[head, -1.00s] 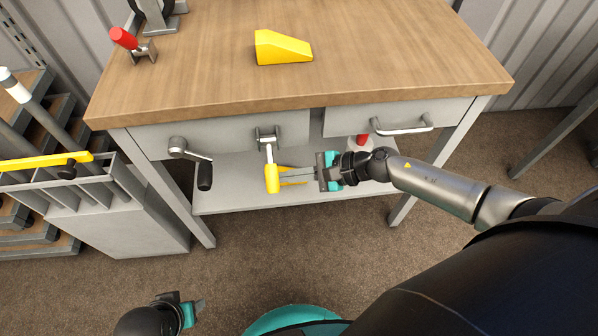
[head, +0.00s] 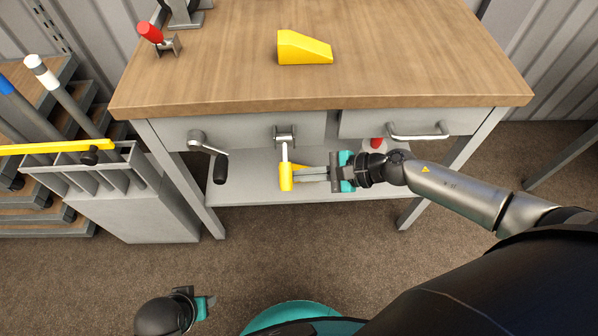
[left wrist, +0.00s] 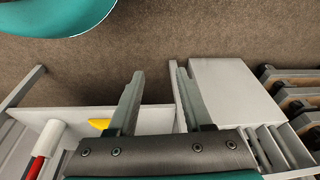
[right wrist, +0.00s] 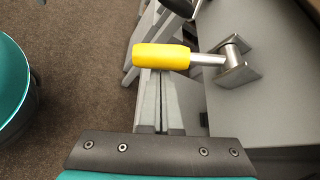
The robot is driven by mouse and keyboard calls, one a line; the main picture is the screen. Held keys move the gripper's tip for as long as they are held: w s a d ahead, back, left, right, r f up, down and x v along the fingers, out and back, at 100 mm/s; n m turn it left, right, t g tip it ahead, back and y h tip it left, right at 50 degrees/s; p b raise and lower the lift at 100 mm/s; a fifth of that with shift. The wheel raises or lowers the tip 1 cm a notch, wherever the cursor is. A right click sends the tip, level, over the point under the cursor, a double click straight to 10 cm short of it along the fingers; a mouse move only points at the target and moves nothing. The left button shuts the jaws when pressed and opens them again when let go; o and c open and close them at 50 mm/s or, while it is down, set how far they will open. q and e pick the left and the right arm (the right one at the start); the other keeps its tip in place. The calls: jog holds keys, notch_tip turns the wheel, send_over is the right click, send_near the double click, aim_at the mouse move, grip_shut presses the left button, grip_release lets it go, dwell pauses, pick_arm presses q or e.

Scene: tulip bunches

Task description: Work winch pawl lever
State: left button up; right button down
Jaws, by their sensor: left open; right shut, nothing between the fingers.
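The lever hangs from a grey bracket (head: 285,136) on the bench front, with a metal shank and a yellow handle (head: 286,177) pointing down. In the right wrist view the yellow handle (right wrist: 161,57) lies across the far ends of my fingers and hides the tips. My right gripper (head: 303,174) is shut with nothing between its fingers, its tips right by the handle; I cannot tell whether they touch. My left gripper (head: 207,303) is low over the floor, away from the lever. In the left wrist view its fingers (left wrist: 157,85) are open and empty.
A crank with a black handle (head: 219,168) hangs left of the lever; a drawer handle (head: 418,135) is right. A yellow wedge (head: 303,48) and a red-handled clamp (head: 150,33) are on the worktop. A red item (head: 377,142) stands behind my right arm. A rack (head: 150,205) stands left.

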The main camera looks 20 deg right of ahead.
pick_arm(q)
jog(key=shift+s+f, duration=0.3)
jog(key=shift+f, duration=0.15)
pick_arm(e)
jog(key=shift+s+r, duration=0.1)
jog(key=shift+r, duration=0.05)
